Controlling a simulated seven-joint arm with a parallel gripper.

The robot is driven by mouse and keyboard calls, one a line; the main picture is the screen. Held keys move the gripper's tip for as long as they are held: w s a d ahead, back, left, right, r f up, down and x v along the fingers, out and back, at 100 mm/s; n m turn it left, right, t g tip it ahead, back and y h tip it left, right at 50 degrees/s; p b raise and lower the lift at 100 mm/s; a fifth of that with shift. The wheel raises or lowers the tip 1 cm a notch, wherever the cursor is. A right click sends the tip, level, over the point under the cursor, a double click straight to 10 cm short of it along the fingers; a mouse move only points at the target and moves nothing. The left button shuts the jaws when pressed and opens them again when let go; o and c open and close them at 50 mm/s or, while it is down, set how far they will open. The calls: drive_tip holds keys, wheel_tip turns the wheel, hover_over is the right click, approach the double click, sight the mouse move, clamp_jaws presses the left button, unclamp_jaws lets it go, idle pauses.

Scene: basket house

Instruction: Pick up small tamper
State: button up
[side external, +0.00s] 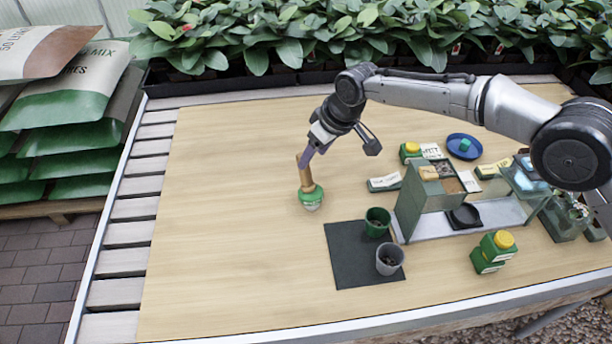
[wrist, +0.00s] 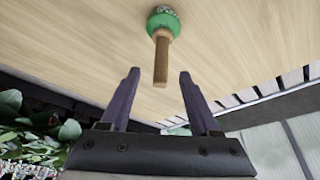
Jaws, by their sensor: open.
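The small tamper has a wooden handle and a green head with a pale, speckled end. In the side view the tamper (side external: 311,197) is at the middle of the wooden table, head down and handle up, tilted slightly. In the wrist view the tamper (wrist: 162,27) is at top centre, its handle pointing toward my gripper. My gripper (side external: 304,158) is open just above and beside the handle top. In the wrist view my gripper's fingers (wrist: 159,73) are spread, with the handle end seen between their tips. I cannot tell whether they touch it.
A dark mat (side external: 345,260) holds a green pot (side external: 377,222) and a grey pot (side external: 390,259) to the right. The table's left side is clear.

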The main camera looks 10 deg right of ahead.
sight(305, 172)
drive_tip(key=shift+x, duration=3.5)
drive_tip(key=shift+s, duration=0.1)
clamp_jaws()
